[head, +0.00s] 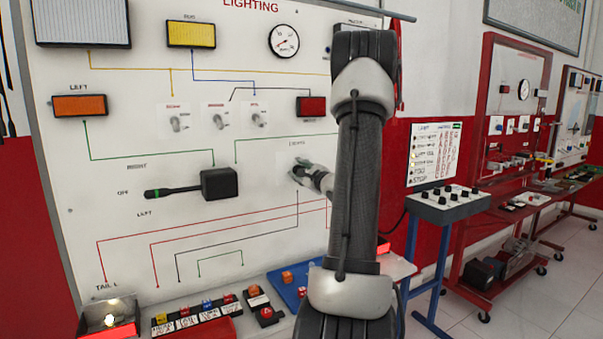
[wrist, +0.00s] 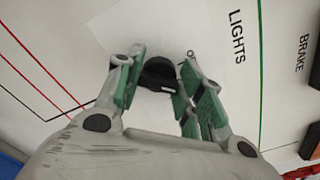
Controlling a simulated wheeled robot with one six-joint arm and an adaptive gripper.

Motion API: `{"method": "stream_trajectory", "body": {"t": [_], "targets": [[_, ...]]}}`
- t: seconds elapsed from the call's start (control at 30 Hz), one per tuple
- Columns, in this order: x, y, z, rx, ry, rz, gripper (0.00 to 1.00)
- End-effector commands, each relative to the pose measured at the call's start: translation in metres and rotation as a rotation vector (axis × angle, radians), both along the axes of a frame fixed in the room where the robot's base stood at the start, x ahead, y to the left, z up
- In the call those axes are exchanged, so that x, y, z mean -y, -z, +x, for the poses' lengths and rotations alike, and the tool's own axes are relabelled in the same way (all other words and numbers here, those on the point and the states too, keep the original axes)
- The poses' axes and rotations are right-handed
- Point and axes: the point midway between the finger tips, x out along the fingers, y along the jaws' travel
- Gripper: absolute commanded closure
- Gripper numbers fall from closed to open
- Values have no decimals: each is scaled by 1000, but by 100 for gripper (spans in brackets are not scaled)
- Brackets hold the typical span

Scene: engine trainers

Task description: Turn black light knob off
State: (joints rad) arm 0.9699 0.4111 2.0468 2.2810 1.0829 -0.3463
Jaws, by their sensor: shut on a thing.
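The black light knob (wrist: 158,74) is on the white lighting panel (head: 130,240), beside the printed word LIGHTS in the wrist view. My gripper (wrist: 161,80) has its green-padded fingers on either side of the knob and is shut on it. In the head view my gripper (head: 300,172) reaches the panel right of the black turn-signal lever box, and the knob is hidden there by the fingers and arm. The printed mark by the knob is mostly covered, so its setting cannot be told.
A black box with a lever (head: 219,184) stands out left of my gripper. Toggle switches (head: 220,118) sit above it. A shelf with a row of coloured blocks (head: 205,312) runs below the panel. A blue-legged control stand (head: 445,207) is at the right.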

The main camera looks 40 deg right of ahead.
Motion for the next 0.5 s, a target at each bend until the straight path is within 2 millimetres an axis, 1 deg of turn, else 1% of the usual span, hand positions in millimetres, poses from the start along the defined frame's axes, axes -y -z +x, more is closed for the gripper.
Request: {"method": "stream_trajectory", "body": {"t": [0.5], "targets": [[-1, 3, 0, -111, -1, -454, 86]]}}
